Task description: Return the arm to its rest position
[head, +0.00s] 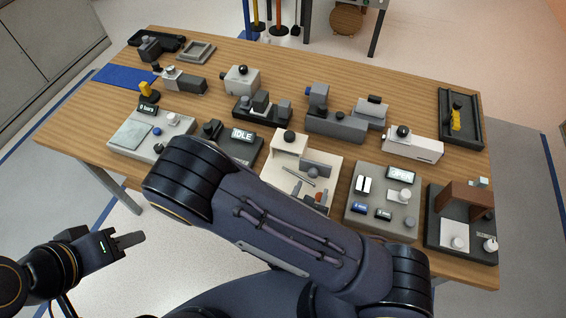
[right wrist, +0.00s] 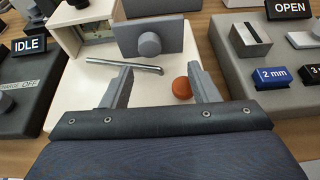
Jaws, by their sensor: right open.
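My right arm (head: 290,222) reaches across the front of the wooden table. Its gripper (right wrist: 162,84) shows in the right wrist view with two grey fingers spread apart and nothing held between them. The fingers are over a cream station (right wrist: 84,108), which also shows in the head view (head: 318,160). A metal rod (right wrist: 140,66) and an orange-red knob (right wrist: 182,87) show at the fingers; whether the fingers touch either is unclear. My left gripper (head: 128,240) is off the table's front left, over the floor, empty. Its fingers overlap in view, so their gap cannot be judged.
Left of the cream station is a dark unit with an IDLE display (head: 242,135). Right of it is a grey unit with an OPEN display (head: 401,174). A brown block (head: 466,198) stands on the far right fixture. Several grey devices fill the table's middle and back.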

